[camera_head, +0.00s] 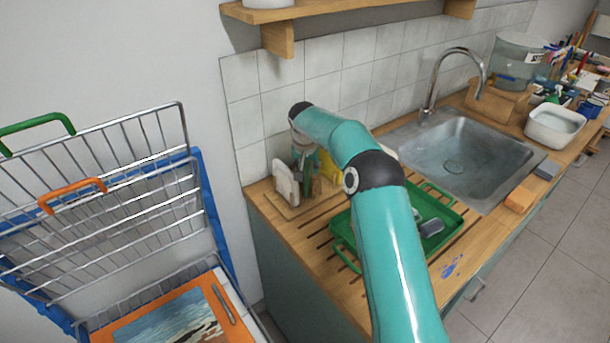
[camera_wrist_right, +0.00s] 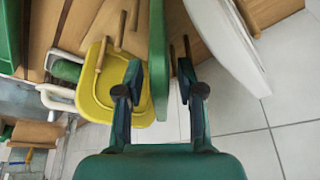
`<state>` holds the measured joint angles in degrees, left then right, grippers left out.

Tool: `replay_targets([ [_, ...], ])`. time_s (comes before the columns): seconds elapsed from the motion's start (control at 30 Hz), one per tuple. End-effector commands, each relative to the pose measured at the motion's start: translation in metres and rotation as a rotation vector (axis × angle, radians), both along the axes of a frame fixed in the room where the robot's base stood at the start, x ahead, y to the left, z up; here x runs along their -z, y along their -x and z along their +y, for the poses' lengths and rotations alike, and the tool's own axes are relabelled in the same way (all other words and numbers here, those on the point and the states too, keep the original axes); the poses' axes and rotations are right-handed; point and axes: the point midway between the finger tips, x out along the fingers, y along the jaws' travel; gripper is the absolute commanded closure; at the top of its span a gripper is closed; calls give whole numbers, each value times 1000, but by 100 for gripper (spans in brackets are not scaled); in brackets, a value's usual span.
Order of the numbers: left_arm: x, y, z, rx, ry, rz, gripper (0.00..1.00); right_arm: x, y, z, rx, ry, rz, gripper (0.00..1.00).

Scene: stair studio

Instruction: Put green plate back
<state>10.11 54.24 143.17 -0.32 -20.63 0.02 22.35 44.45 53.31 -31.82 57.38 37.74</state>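The green plate stands on edge and shows edge-on in the right wrist view (camera_wrist_right: 159,55); in the head view a narrow green strip of it (camera_head: 309,172) shows under my right gripper. My right gripper (camera_head: 303,160) points down over the wooden rack (camera_head: 290,207). In the right wrist view its fingers (camera_wrist_right: 160,78) are apart, one on each side of the green plate, with visible gaps. A white plate (camera_head: 286,184) stands to the left and a yellow one (camera_head: 328,166) to the right. My arm hides part of the rack. My left gripper is not in view.
A green tray (camera_head: 456,208) with a dark-ended item lies on the counter behind my right arm. The sink (camera_head: 460,160) is beyond it. A wire rack cart (camera_head: 110,210) stands at left. A wooden shelf (camera_head: 340,12) hangs above.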

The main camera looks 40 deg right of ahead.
Motion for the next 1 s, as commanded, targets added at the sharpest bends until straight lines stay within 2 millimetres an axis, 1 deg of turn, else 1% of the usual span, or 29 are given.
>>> replay_targets([
  [0.03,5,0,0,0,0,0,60,-9,2,3,0,1,-4,62],
  [0.2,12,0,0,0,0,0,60,-42,10,12,-1,1,-3,62],
  [0.3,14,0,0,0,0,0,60,-59,14,18,-1,1,-3,62],
  [0.4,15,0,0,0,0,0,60,-71,18,20,0,2,-1,62],
  [0.6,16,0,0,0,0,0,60,-81,21,24,0,1,1,62],
  [1.0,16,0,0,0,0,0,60,-81,21,23,2,1,1,62],
])
